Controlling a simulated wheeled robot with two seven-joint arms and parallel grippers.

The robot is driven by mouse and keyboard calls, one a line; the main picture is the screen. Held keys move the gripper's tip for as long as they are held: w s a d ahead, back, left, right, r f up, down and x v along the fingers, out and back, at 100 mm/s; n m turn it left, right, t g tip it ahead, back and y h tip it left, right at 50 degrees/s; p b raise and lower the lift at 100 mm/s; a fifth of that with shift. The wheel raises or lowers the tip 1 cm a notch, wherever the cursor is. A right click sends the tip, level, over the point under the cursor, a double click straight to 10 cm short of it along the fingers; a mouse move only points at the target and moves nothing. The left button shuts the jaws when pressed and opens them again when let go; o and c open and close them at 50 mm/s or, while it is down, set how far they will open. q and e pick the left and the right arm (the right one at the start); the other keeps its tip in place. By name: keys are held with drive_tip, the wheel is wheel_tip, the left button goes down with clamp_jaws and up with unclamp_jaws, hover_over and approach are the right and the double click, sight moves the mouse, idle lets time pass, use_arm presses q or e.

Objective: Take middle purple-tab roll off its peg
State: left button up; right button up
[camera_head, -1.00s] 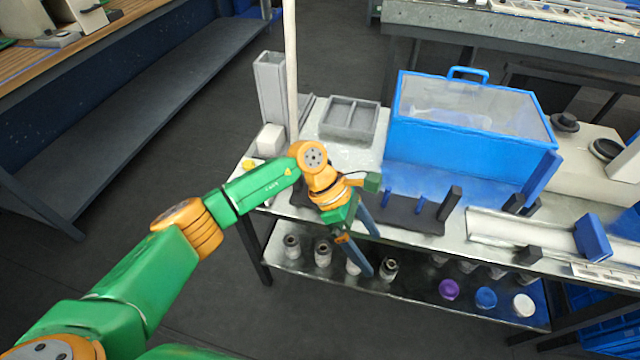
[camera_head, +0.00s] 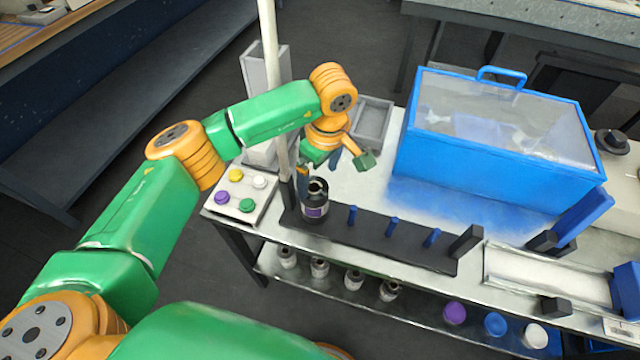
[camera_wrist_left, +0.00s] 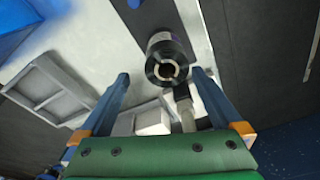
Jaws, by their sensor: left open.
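A dark roll (camera_head: 315,207) with a purple label stands upright at the left end of the black rack (camera_head: 372,238) on the bench. Several blue pegs on the rack, such as the one beside the roll (camera_head: 352,215), stand bare. My left gripper (camera_head: 319,174) is open just above and behind the roll. In the left wrist view the roll (camera_wrist_left: 168,64) shows its ringed top just ahead of the open fingers (camera_wrist_left: 160,78), toward the right finger. I see no grip on it. Whether a peg is under the roll is hidden. My right gripper is not in view.
A button panel (camera_head: 240,204) and pale pole (camera_head: 272,90) stand left of the rack. A grey tray (camera_head: 372,122) and blue machine (camera_head: 490,165) are behind. The lower shelf holds several silver rolls and purple, blue and white-capped ones (camera_head: 495,323).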

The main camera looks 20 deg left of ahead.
sight(314, 194)
use_arm(q)
drive_tip(key=f, duration=0.1)
drive_tip(key=f+p, duration=0.1)
drive_tip(key=s+f+p, duration=0.1)
drive_tip(key=f, duration=0.1)
drive_tip(key=shift+a, duration=0.3)
wheel_tip(314, 194, down, 2)
drive_tip(key=shift+w+a+f, duration=0.1)
drive_tip(key=shift+f, duration=0.05)
drive_tip(key=shift+w+f, duration=0.1)
drive_tip(key=shift+f, duration=0.05)
clamp_jaws()
